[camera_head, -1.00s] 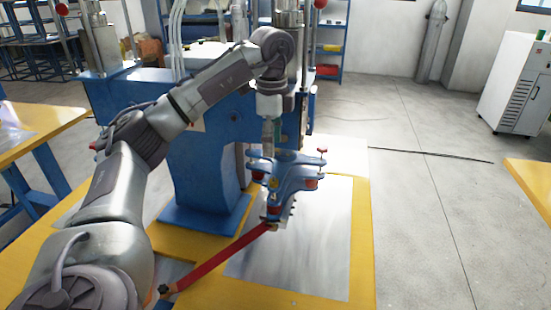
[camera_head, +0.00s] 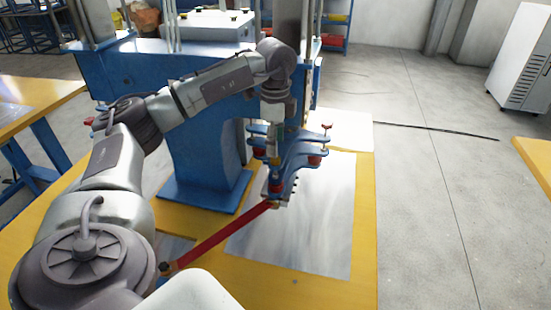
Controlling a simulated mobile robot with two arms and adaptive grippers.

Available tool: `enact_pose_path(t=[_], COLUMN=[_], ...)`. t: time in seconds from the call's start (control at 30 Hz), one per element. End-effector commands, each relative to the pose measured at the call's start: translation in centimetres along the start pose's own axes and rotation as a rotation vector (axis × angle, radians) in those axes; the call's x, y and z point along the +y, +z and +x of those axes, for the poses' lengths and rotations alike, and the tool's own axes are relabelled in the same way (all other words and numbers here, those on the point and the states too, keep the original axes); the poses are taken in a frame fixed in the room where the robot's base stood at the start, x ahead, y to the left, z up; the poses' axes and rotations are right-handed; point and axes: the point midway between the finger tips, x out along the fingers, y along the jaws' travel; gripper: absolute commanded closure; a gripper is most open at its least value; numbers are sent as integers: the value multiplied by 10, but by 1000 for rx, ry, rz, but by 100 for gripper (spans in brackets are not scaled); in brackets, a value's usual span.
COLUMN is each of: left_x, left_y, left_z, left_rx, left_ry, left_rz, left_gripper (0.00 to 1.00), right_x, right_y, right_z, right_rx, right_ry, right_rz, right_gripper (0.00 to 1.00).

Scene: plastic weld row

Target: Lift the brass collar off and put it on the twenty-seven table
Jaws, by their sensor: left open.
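My left gripper (camera_head: 274,152) comes down from the end of the left arm, over the press table (camera_head: 310,292). It is open and sits close against the left side of a blue fixture (camera_head: 306,150) with red clamp parts. I cannot make out the brass collar; the gripper and fixture crowd that spot, and the parts there are too small to tell. I see no table number, so I cannot tell which table is twenty-seven. My right gripper is not in view.
A blue press (camera_head: 205,150) stands behind the arm. A red bar (camera_head: 222,236) runs from the fixture to the table's front. A metal sheet (camera_head: 325,225) lies on the yellow top. Other yellow tables stand at left (camera_head: 35,98) and right (camera_head: 533,158), with clear floor before the right one.

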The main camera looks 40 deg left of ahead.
Motion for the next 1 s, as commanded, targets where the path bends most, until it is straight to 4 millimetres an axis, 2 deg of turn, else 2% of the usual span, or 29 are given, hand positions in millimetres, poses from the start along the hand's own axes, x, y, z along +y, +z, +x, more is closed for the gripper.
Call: enact_pose_path(t=[0.1,0.23,0.53,0.87,0.9,1.0], left_x=[4,4,3,3,3,3], left_y=[0,-1,-1,-1,-1,-1], left_z=[17,35,41,41,41,41], left_rx=[-4,-2,0,-1,-1,-1], left_ry=[5,4,1,1,1,1], left_rz=[1,1,0,0,0,0], left_gripper=[43,43,43,96,100,100], right_x=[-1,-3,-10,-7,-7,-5], right_y=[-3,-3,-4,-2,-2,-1], right_z=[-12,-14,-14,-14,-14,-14], right_rx=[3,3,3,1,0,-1], right_ry=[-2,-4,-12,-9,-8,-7], right_rz=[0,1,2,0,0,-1], right_gripper=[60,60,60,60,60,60])
